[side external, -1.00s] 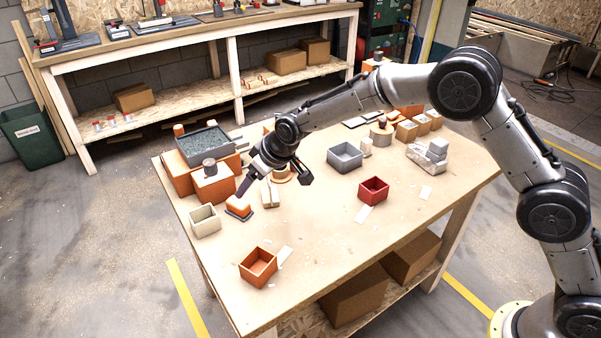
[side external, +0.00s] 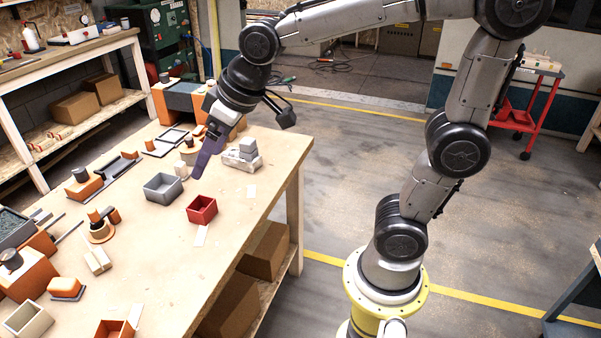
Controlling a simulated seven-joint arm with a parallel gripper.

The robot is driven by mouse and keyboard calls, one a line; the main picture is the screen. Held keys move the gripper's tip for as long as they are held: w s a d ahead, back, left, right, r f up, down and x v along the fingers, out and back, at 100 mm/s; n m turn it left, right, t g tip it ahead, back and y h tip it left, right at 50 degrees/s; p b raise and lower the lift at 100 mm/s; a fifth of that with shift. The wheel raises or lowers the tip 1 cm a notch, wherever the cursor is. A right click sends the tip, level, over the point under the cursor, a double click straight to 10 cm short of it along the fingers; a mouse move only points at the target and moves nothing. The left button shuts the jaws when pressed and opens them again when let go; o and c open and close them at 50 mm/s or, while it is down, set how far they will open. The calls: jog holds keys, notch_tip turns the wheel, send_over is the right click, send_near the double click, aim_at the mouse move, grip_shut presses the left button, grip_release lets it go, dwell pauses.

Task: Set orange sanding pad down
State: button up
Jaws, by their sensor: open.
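The orange sanding pad (side external: 66,286), an orange block on a dark base, lies flat on the table at the lower left of the side external view. Nothing holds it. My gripper (side external: 203,160) is well away from it, above the far right part of the table between the grey bin and the pale stacked blocks. It is open, and I see nothing in it. Its purple finger points down; the other finger cannot be made out clearly.
The grey bin (side external: 163,188) and red bin (side external: 202,210) stand below my gripper. Pale blocks (side external: 241,158) sit to its right. A cream bin (side external: 28,320) and an orange block (side external: 26,275) flank the pad. The table's front middle is mostly clear.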

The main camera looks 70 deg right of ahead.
jog(key=s+d+f, duration=0.1)
jog(key=s+d, duration=0.1)
jog(key=s, duration=0.6)
jog(key=s+d+f+m, duration=0.1)
jog(key=s+d+f, duration=0.1)
jog(key=s, duration=0.7)
jog(key=shift+d+f+m+h, duration=0.2)
jog(key=shift+d+m+h, duration=0.1)
jog(key=shift+h, duration=0.1)
